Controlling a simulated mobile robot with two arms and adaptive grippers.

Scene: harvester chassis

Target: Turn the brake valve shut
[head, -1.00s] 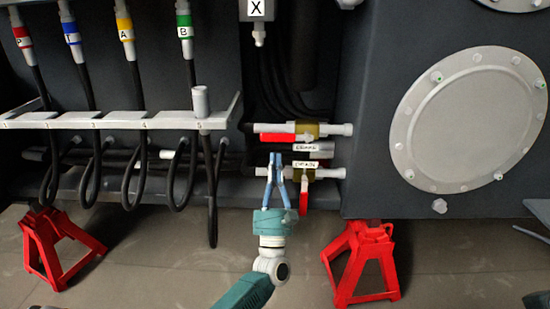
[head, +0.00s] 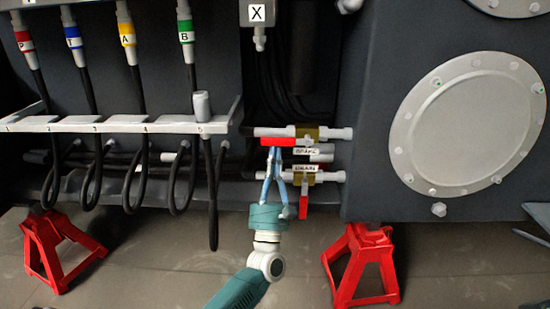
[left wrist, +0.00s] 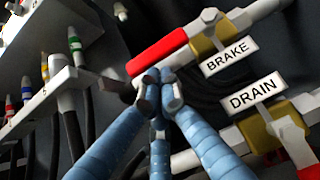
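The brake valve has a brass body (head: 307,132) on a grey horizontal pipe, with a white BRAKE label (head: 308,150) below it. Its red lever (head: 279,142) lies along the pipe, pointing left. In the left wrist view the red lever (left wrist: 160,50) and brass body (left wrist: 208,38) are plain to see. My left gripper (head: 274,153) reaches up from below; its blue fingers converge with tips together just below the lever. In the left wrist view the tips (left wrist: 160,88) are closed, with nothing seen between them; whether they touch the lever is unclear. My right gripper is not in view.
Just below is the drain valve (head: 305,177), its red lever (head: 304,203) hanging down close to my left gripper. Hoses loop under a white numbered rail (head: 120,123) on the left. Red jack stands (head: 360,265) stand below. A round cover (head: 467,122) is at right.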

